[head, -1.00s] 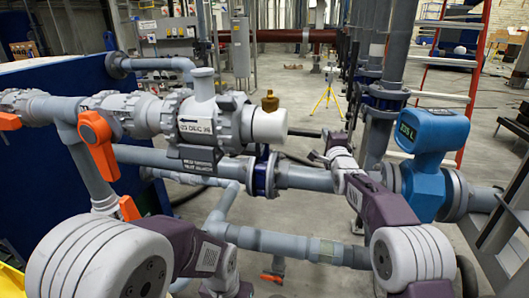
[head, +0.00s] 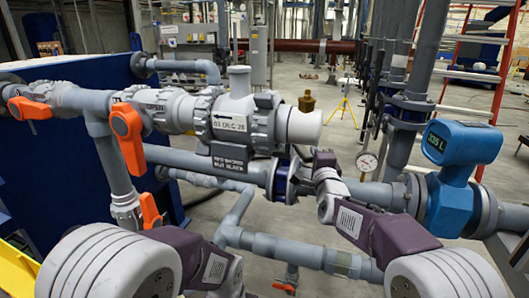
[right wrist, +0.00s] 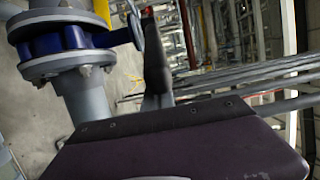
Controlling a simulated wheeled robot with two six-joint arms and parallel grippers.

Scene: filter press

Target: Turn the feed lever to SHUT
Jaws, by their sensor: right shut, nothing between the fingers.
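The orange lever (head: 128,140) hangs tilted down from a grey valve on the left, near a label that seems to read OPEN. Other orange handles sit at the far left (head: 30,108), lower down (head: 150,211) and at the bottom (head: 286,286); I cannot tell by label which is the feed lever. My right gripper (head: 322,158) is shut and empty, in front of the pipes, well right of the large orange lever and apart from it. Its dark fingers show in the right wrist view (right wrist: 155,60). My left arm shows at lower left; its gripper is out of view.
A blue flange (head: 285,178) is close beside my right gripper; it also shows in the right wrist view (right wrist: 70,40). A round gauge (head: 367,162), a blue meter (head: 455,165) and vertical pipes stand to the right. A grey pipe (head: 210,158) runs behind the lever.

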